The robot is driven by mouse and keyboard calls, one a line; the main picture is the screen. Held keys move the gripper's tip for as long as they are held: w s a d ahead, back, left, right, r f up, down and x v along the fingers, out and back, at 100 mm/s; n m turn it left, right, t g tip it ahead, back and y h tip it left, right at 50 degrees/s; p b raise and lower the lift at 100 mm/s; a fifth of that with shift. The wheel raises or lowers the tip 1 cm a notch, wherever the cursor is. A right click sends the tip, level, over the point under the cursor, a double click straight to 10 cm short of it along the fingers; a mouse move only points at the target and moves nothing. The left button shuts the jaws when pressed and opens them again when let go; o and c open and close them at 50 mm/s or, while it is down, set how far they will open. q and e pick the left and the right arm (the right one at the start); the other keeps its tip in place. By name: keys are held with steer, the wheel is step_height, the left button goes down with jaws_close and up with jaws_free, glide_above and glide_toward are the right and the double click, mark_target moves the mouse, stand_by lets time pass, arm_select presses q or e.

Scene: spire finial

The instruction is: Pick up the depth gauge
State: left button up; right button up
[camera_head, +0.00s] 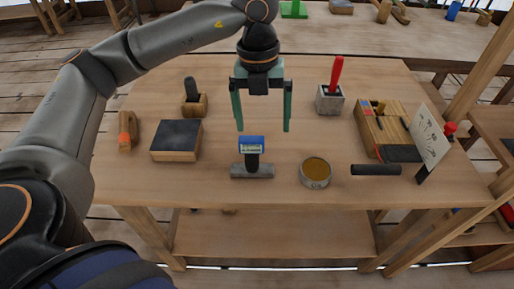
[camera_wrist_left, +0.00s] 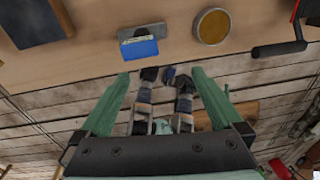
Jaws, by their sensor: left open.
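The depth gauge (camera_head: 252,159) stands near the front edge of the wooden workbench, with a blue display on a dark stem above a grey bar base. In the left wrist view the gauge (camera_wrist_left: 139,47) is at the top, its blue display beyond the fingertips. My left gripper (camera_head: 263,129) is open and empty, pointing down with green fingers apart, above the bench and close to the gauge's display. It also shows in the left wrist view (camera_wrist_left: 160,74). Nothing is between its fingers in contact with them. My right gripper is not in view.
A round tin (camera_head: 315,172) stands just right of the gauge. A dark stone block (camera_head: 176,140) is to the left. A block with a red-handled tool (camera_head: 330,98) is at the back right. A wooden tool tray (camera_head: 388,125) and a propped card (camera_head: 429,140) stand farther right.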

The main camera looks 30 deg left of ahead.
mark_target(252, 149)
arm_select(q)
steer(key=shift+w+a+r+n+y, duration=0.2)
steer(key=shift+a+r, duration=0.1)
steer(key=shift+a, duration=0.2)
steer(key=shift+w+a+r+n+y, duration=0.1)
steer(key=shift+a+r+y, duration=0.15)
steer(key=shift+a, duration=0.25)
steer(key=shift+a+f, duration=0.15)
steer(key=shift+a, duration=0.15)
step_height(252, 149, down, 6)
steer(key=shift+f, duration=0.15)
steer(key=shift+s+a+f, duration=0.1)
steer(key=shift+s+f, duration=0.05)
steer(key=shift+f, duration=1.25)
steer(key=shift+s+a+f, duration=0.1)
steer(key=shift+f, duration=1.25)
steer(key=c, duration=1.5)
